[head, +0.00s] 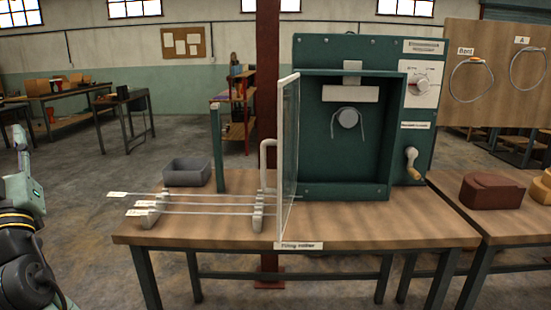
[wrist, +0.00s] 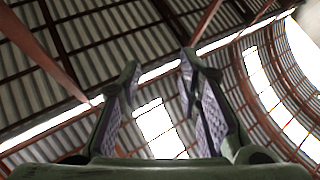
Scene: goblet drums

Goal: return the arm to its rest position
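My arm (head: 20,225) shows at the left edge of the head view, folded upright beside the workbench and apart from it. My gripper (wrist: 160,80) shows in the wrist view with its two fingers spread apart. Nothing is between the fingers. Behind them are only the roof and windows, so the gripper points upward. The fingertips are not visible in the head view.
A workbench (head: 390,232) stands ahead with a green machine (head: 310,105), its clear door (head: 289,150) swung open, several labelled rods (head: 205,205) on a rack, and a grey bin (head: 187,172). Floor left of the bench is free.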

